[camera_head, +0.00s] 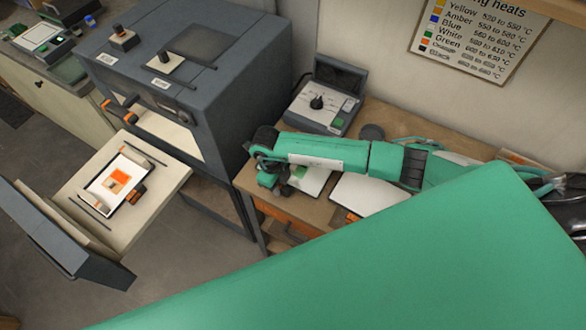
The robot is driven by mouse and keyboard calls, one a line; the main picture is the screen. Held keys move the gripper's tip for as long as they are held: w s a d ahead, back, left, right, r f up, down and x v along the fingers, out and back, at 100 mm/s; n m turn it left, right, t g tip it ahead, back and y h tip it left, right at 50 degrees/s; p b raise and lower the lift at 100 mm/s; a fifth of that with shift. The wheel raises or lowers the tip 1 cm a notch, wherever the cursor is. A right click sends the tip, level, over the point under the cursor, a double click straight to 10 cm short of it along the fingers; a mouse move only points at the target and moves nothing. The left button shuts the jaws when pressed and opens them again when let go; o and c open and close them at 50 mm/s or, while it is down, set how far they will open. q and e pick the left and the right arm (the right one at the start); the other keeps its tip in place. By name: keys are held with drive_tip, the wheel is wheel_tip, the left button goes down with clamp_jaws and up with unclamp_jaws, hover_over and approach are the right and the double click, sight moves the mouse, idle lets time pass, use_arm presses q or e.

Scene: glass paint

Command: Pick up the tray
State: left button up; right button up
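The tray (105,197) appears to be the white, dark-edged panel lying on the pale slab in front of the dark grey kiln. My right arm reaches in from the right over the workbench. My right gripper (272,180) is at its left end, low over the bench's left part and well to the right of the tray. Its fingers are small and dark, so I cannot tell if they are open. My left gripper is not in view.
The kiln (185,95) has its front open, and a dark door panel (60,240) stands left of the slab. The bench (385,120) holds a control box (327,100) and white sheets (368,194). My large green body part covers the lower right.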

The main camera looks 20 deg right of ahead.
clamp_jaws()
drive_tip(key=shift+w+r, duration=0.1)
wheel_tip(320, 180, up, 23)
drive_tip(key=b, duration=0.6)
idle(0.3)
